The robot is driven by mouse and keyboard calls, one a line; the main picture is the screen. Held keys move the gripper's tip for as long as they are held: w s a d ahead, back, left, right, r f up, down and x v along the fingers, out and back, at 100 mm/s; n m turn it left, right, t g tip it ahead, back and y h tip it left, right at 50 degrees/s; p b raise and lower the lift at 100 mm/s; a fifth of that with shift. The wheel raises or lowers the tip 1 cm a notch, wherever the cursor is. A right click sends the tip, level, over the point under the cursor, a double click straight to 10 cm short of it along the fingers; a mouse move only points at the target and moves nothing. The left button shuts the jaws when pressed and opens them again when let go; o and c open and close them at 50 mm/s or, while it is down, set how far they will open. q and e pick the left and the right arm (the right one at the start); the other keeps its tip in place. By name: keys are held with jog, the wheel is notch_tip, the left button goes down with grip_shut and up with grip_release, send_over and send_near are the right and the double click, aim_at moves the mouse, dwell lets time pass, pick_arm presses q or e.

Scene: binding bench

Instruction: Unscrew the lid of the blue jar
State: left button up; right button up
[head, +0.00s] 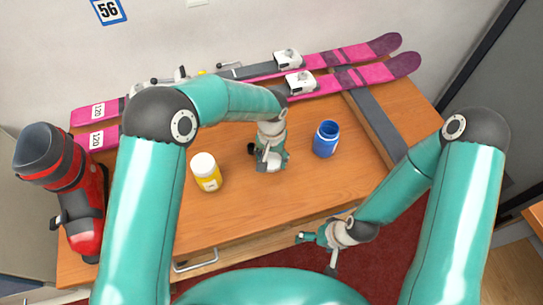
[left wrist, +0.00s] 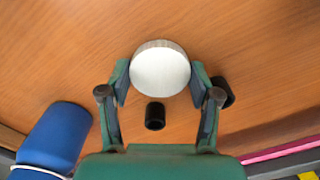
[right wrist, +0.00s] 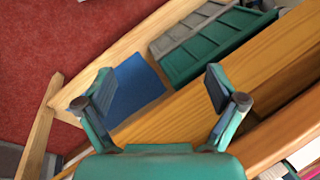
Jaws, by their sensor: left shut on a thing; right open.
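The blue jar (head: 326,139) stands upright on the wooden bench, right of my left gripper, its top looking open and dark inside. It also shows at the lower left of the left wrist view (left wrist: 52,138), apart from the fingers. My left gripper (head: 268,163) is shut on a round, pale lid (left wrist: 160,72), held between its two fingertips over the bench. The lid is mostly hidden in the head view. My right gripper (head: 318,247) is open and empty, in front of the bench's front edge; its spread fingers show in the right wrist view (right wrist: 158,98).
A yellow jar with a white lid (head: 206,172) stands left of my left gripper. Pink skis (head: 350,75) lie along the back; a grey strip (head: 372,122) runs at right. A red boot (head: 85,215) stands far left. Green (right wrist: 212,48) and blue (right wrist: 138,85) items lie below my right gripper.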

aim_at(272, 160)
pick_arm(q)
jog(key=o, duration=0.8)
jog(key=shift+f, duration=0.15)
jog(key=o, duration=0.5)
notch_tip(272, 160, up, 12)
jog(key=shift+r+b, duration=0.15)
jog(key=shift+b, duration=0.95)
